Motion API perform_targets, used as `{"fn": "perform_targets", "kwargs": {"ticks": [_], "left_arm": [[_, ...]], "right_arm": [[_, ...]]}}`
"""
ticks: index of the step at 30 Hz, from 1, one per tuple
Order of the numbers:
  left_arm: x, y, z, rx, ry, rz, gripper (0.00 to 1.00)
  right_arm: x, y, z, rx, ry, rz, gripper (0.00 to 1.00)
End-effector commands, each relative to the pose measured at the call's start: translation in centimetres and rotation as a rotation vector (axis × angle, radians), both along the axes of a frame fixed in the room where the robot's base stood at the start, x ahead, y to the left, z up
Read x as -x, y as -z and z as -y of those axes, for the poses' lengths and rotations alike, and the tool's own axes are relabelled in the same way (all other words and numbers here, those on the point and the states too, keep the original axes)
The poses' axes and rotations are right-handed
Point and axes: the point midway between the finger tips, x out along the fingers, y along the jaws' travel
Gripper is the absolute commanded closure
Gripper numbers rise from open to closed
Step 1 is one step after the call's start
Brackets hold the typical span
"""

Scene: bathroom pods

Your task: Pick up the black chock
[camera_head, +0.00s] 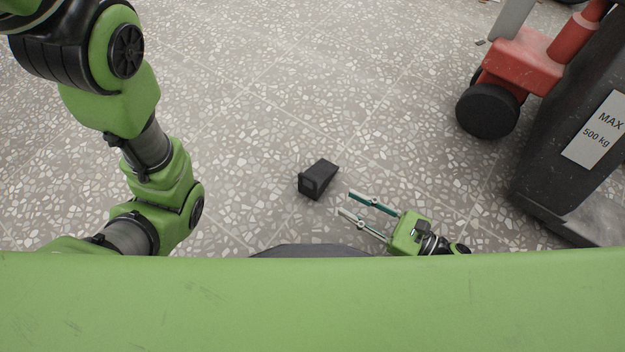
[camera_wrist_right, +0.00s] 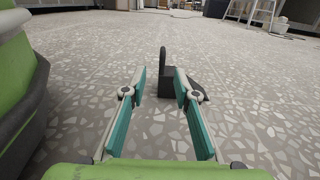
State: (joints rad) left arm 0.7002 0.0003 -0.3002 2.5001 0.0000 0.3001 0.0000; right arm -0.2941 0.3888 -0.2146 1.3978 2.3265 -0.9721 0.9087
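The black chock (camera_head: 317,180) lies on the speckled floor in the middle of the head view. My right gripper (camera_head: 347,203) is open and empty, close to the floor and just to the right of the chock, with its fingers pointing toward it. In the right wrist view the chock (camera_wrist_right: 166,77) stands ahead, beyond the fingertips of the right gripper (camera_wrist_right: 158,84). It is partly hidden by the right-hand finger. A gap shows between fingers and chock in the head view. My left arm shows at the left of the head view, but its gripper is not visible.
A red wheeled machine part (camera_head: 522,62) with a black wheel (camera_head: 488,110) stands at the upper right. Next to it is a dark panel marked "MAX 500 kg" (camera_head: 598,130). The floor around the chock is clear. A white stool (camera_wrist_right: 262,12) stands far back.

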Motion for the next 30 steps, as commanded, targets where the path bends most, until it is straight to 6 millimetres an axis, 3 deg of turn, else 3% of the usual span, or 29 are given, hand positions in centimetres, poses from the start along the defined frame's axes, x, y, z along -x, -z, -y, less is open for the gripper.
{"fn": "perform_targets", "kwargs": {"ticks": [12, 19, 30], "left_arm": [[0.1, 3.2, 0.0, 0.0, 0.0, 0.002, 0.45], [0.0, 3.8, 0.0, 0.0, 0.0, 0.001, 0.45], [0.1, 7.2, 0.0, 0.0, 0.0, 0.002, 0.45]], "right_arm": [[-3.9, 0.2, -5.9, -0.006, 0.001, 0.0, 0.72], [-4.8, 0.1, -7.3, -0.005, 0.001, 0.0, 0.72], [-7.5, 0.1, -10.7, -0.004, 0.001, 0.0, 0.72]]}}
